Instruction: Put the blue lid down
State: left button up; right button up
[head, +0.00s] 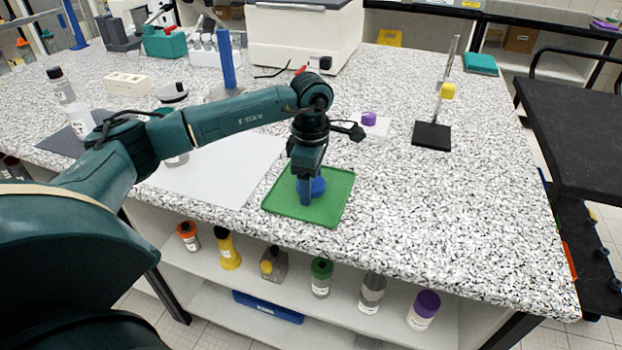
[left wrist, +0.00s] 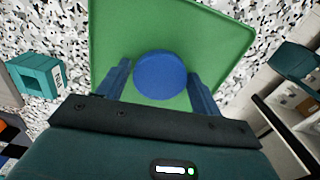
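The round blue lid (head: 317,186) is over the green tray (head: 336,206) near the front edge of the bench. My left gripper (head: 308,194) points down at the tray, with one finger in front of the lid. In the left wrist view the lid (left wrist: 160,75) sits between the two fingertips of the left gripper (left wrist: 160,72), which appear to be at its sides. The green tray (left wrist: 112,28) lies beneath it. The lid is low, at or just above the tray; I cannot tell whether it touches. My right gripper is not in view.
A white sheet (head: 222,170) lies left of the tray. A small white block with a purple top (head: 369,119) and a black-based stand (head: 432,135) are behind and right. A teal box (left wrist: 36,75) shows in the left wrist view. The bench right of the tray is clear.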

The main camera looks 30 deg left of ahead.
pick_arm(q)
jog(key=shift+o, duration=0.9)
jog(key=shift+r, duration=0.6)
notch_tip(320, 180, up, 11)
jog(key=shift+b, duration=0.35)
jog(key=shift+s, duration=0.1)
